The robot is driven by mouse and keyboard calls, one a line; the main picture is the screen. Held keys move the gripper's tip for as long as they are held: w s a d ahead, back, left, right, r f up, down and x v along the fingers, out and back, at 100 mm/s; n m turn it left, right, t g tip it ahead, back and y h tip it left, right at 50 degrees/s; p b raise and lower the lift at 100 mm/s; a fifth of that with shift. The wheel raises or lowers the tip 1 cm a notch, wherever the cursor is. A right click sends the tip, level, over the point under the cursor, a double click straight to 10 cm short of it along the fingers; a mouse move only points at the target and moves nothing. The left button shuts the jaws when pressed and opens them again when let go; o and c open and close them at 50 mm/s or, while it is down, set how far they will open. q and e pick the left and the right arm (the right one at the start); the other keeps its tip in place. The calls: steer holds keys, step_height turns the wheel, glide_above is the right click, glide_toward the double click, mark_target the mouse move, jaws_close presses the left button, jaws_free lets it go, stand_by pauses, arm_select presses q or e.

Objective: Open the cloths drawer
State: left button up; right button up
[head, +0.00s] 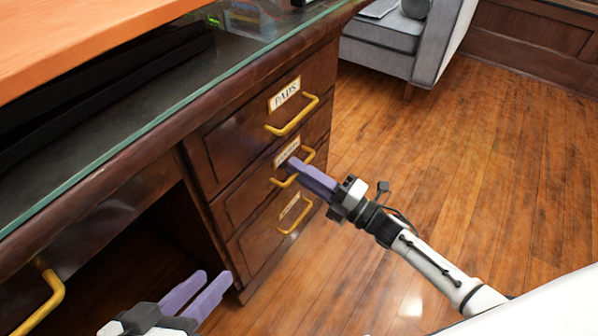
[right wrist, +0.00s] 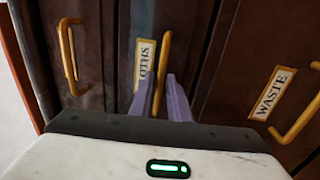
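The cloths drawer (head: 235,200) is the middle one of three in a dark wood desk and looks closed. Its label partly shows in the right wrist view (right wrist: 143,66), reading "OTHS". Its brass handle (right wrist: 164,60) also shows in the head view (head: 284,182), partly covered by my right gripper (head: 292,166). In the right wrist view the purple fingers (right wrist: 160,82) stand one on each side of the handle, with a small gap visible, so the gripper looks open around it. My left gripper (head: 216,275) is open and empty at the lower left, apart from the drawers.
The pads drawer (head: 240,138) is above and the waste drawer (head: 258,240) below, both closed with brass handles. A glass-topped desk edge (head: 150,135) overhangs the drawers. Another brass handle (head: 45,295) is at far left. Wood floor (head: 480,170) is clear to the right; a grey sofa (head: 385,50) stands behind.

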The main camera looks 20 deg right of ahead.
steer(key=shift+w+a, duration=0.15)
steer(key=shift+w, duration=0.05)
jaws_close()
stand_by(1.4)
